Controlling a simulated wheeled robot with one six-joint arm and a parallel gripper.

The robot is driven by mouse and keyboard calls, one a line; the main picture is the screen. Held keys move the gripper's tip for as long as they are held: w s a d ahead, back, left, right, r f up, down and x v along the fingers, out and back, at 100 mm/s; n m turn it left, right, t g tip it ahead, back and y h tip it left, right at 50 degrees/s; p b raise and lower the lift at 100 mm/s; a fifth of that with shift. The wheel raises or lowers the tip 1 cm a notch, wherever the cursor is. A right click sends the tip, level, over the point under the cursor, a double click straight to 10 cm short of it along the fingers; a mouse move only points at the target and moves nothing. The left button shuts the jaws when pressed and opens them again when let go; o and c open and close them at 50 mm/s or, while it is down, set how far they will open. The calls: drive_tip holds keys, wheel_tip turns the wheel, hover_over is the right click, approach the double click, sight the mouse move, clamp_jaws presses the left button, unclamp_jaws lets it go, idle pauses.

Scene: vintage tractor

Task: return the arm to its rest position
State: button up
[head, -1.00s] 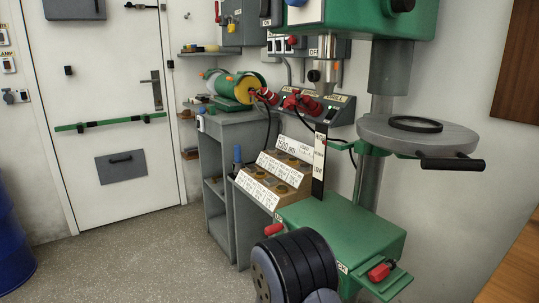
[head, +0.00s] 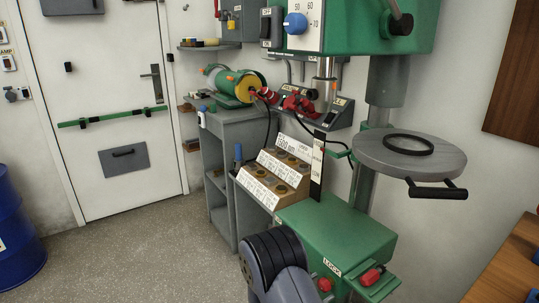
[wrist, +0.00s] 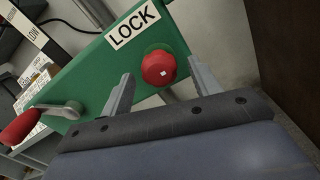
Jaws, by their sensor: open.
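My arm (head: 276,262) shows at the bottom middle of the head view, in front of the green base of the drill press (head: 340,228). My gripper (wrist: 161,68) shows in the wrist view with its two grey fingers apart and nothing held between them. Past the fingertips is a round red knob (wrist: 158,68) on a green panel, beside a white LOCK label (wrist: 133,24). Whether the fingers touch the panel is unclear. In the head view the fingers are hidden by my arm.
A red-handled lever (wrist: 22,125) is at the panel's left. The drill press's round grey table (head: 440,162) overhangs at right, with a wooden bench (head: 505,265) beyond. A grey stand (head: 220,170) carries a green grinder. Open floor lies left, towards a blue barrel (head: 15,235).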

drive_tip(key=shift+r+n+p, duration=0.2)
drive_tip(key=shift+n+p, duration=1)
drive_tip(key=shift+f+n+p, duration=0.2)
drive_tip(key=shift+n+p, duration=0.6)
drive_tip(key=shift+s, duration=0.15)
